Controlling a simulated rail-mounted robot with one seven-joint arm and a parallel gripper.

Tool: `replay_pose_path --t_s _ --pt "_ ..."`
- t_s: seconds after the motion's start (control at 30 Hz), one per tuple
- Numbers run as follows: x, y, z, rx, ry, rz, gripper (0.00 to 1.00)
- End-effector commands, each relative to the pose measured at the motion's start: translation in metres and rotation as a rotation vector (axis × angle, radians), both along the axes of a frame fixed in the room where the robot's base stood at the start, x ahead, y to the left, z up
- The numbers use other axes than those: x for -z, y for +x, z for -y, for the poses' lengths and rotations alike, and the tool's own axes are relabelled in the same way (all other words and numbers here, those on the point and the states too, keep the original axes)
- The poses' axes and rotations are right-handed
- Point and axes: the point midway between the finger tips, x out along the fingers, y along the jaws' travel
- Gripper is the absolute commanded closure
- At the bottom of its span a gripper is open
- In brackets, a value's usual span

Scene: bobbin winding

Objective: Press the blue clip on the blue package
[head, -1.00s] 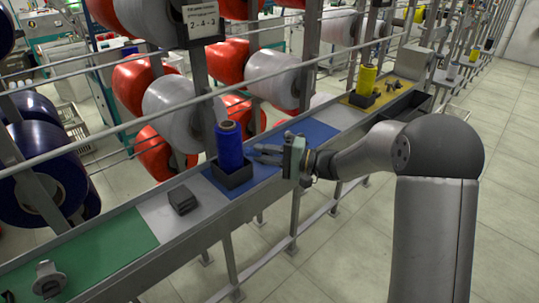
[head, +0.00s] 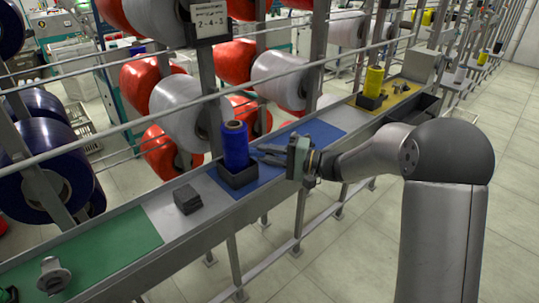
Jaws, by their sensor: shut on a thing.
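The blue package (head: 235,145) is an upright blue spool standing in a dark open-topped box (head: 238,180) on the blue mat (head: 318,138) of the long shelf. My gripper (head: 259,153) comes in from the right, low over the blue mat, with its fingertips close beside the right side of the package. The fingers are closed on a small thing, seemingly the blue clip. It is hard to make out against the blue mat. I cannot tell whether it touches the package.
Dark stacked squares (head: 187,199) lie on the grey strip left of the box. A green mat (head: 95,245) with a grey fitting (head: 53,275) is farther left. A yellow package (head: 374,82) stands at the right. Rails (head: 150,112) and large spools are behind the shelf.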

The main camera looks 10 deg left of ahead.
Motion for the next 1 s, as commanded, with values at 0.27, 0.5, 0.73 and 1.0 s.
replay_pose_path --t_s 0.27,0.5,0.73,1.0 --pt "0.0005 -0.0004 -0.0037 0.0 0.0 0.0 0.98" --pt "0.0003 -0.0009 -0.0062 0.0 0.0 0.0 0.98" --pt "-0.0001 -0.0009 -0.0063 0.0 0.0 0.0 0.98" --pt "0.0 -0.0008 -0.0062 0.0 0.0 0.0 0.98"
